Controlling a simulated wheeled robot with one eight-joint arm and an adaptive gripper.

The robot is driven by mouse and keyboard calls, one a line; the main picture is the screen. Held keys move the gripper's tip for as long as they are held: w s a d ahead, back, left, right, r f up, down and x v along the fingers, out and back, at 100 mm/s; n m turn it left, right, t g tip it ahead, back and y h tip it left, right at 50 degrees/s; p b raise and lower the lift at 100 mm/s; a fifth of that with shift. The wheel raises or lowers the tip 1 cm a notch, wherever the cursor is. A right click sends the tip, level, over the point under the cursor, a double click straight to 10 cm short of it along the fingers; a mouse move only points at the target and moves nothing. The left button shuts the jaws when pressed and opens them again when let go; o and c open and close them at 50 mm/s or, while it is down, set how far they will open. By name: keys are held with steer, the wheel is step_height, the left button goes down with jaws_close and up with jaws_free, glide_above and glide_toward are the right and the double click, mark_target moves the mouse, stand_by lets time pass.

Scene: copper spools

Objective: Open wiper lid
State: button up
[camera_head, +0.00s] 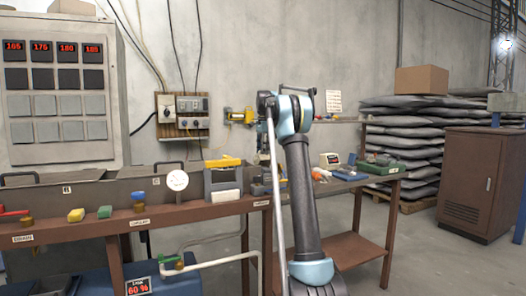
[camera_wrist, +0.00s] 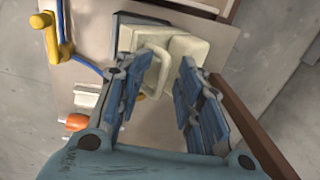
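In the wrist view, a cream box-like thing (camera_wrist: 189,46) with a loop handle (camera_wrist: 163,72) sits on a light plate; I take it to be the wiper with its lid, which looks closed. My gripper (camera_wrist: 160,68) is open, its two blue-grey fingers apart on either side of the handle. The handle lies nearer the left finger; I cannot tell whether they touch. In the head view my raised arm hides the gripper and the wiper cannot be made out.
In the wrist view a yellow crank-shaped part (camera_wrist: 50,38) and a blue cable (camera_wrist: 84,64) lie left, an orange knob (camera_wrist: 76,122) below them. A brown rail (camera_wrist: 252,125) runs at right. In the head view, benches carry a grey container with a yellow top (camera_head: 223,178) and a green tray (camera_head: 378,168).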

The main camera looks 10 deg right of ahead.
steer(key=shift+s+d+r, duration=0.15)
steer(key=shift+s+r, duration=0.05)
steer(key=shift+r, duration=0.05)
step_height(320, 180, up, 12)
steer(key=shift+s+f, duration=0.15)
steer(key=shift+s, duration=0.1)
stand_by(0.6)
steer(key=shift+d, duration=0.1)
